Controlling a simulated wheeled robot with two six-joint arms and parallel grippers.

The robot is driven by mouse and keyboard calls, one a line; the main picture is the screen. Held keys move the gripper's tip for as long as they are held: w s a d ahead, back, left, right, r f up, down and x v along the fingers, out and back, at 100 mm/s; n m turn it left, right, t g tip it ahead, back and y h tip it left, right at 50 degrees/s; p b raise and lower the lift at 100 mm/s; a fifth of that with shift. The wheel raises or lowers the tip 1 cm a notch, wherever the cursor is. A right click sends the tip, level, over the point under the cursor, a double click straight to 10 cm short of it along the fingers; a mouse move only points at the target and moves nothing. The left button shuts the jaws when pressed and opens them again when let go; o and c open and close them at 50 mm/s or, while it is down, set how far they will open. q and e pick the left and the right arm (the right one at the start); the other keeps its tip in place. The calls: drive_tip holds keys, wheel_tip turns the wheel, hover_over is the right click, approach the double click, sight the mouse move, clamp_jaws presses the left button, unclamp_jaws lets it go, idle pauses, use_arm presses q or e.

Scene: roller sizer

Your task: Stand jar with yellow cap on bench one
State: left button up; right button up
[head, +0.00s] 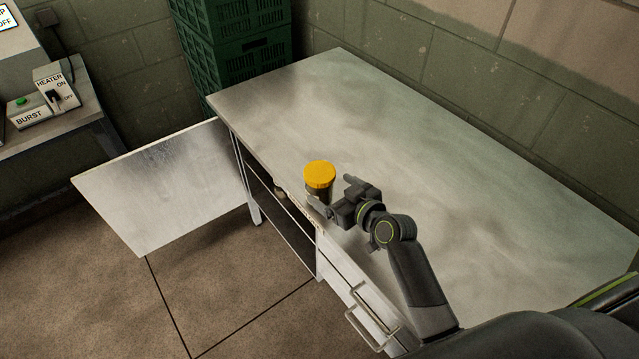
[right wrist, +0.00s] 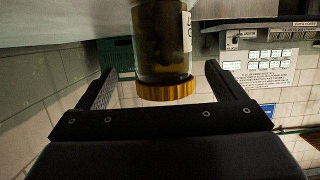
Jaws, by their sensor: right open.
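The jar with the yellow cap (head: 319,174) stands upright on the pale bench top (head: 420,130), close to its front edge. My right gripper (head: 334,192) is open beside the jar, low over that edge, with its fingers toward the jar. In the right wrist view the picture is upside down: the dark-filled glass jar (right wrist: 163,45), with part of a white label, shows between the open fingers (right wrist: 160,72) with gaps at both sides. The jar's lower part is partly hidden by the gripper in the head view. My left gripper is out of view.
An open cabinet door (head: 165,185) sticks out left of the bench, beside open shelves. Drawers with handles (head: 365,310) are at the front. Green crates (head: 235,45) stack behind. A side table holds heater and burst switch boxes (head: 58,85). Most of the bench top is clear.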

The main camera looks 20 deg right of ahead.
drive_tip(key=shift+a+p+x, duration=0.2)
drive_tip(key=shift+p+x, duration=0.55)
drive_tip(key=shift+x, duration=1.5)
drive_tip(key=shift+w+a+f, duration=0.15)
drive_tip(key=shift+w+f, duration=0.1)
drive_tip(key=shift+w, duration=0.2)
drive_tip(key=c, duration=1.3)
